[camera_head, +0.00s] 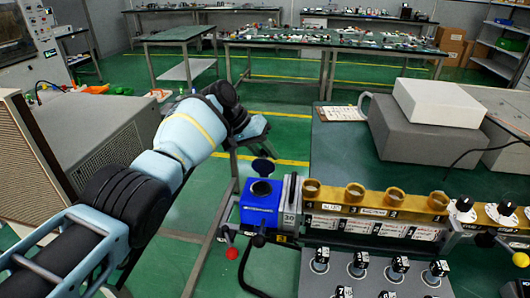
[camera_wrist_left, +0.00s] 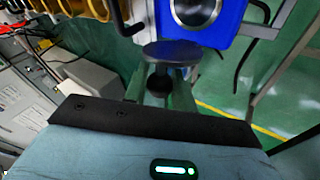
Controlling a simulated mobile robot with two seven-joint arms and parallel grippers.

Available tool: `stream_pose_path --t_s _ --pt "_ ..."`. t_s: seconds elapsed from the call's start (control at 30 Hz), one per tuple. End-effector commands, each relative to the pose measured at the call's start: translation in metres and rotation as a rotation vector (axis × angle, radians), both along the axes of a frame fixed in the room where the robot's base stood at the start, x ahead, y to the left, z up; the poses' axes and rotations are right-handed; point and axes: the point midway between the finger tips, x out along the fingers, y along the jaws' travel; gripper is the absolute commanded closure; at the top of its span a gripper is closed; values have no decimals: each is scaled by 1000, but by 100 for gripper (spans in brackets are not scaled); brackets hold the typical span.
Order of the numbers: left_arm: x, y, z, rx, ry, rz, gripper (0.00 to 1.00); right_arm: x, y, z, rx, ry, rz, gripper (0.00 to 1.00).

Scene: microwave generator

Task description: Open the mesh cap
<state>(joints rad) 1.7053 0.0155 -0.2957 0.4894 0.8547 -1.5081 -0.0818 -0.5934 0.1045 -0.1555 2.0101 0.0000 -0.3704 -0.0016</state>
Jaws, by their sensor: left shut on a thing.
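The mesh cap is a dark round disc (camera_head: 263,167) just behind the open round mouth of a blue box (camera_head: 261,214). In the left wrist view the cap (camera_wrist_left: 172,53) shows as a dark disc on a short stem, apart from the blue box (camera_wrist_left: 228,17) and its metal-rimmed mouth. My left gripper (camera_wrist_left: 160,88) is shut on the cap at its stem. In the head view, my left arm comes in from the left, and its wrist partly hides the gripper. My right gripper is not in view.
A brass rail (camera_head: 376,203) with several round ports runs right from the blue box. Knobs and switches sit on the panel in front. A grey block with a white box (camera_head: 437,102) stands on the green bench. A red ball handle (camera_head: 232,253) is at the lower left of the blue box.

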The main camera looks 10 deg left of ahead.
Motion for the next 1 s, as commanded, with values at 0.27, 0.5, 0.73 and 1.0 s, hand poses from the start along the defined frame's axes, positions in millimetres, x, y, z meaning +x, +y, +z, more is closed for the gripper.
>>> stream_pose_path --t_s 0.27,0.5,0.73,1.0 --pt "0 0 -1 -1 1 -1 54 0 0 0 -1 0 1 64" --pt "0 2 3 -1 -1 -1 54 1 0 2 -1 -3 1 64" --pt "-5 19 31 -1 -6 0 54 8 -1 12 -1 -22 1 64" --pt "-11 39 59 -1 -2 0 54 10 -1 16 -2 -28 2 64"
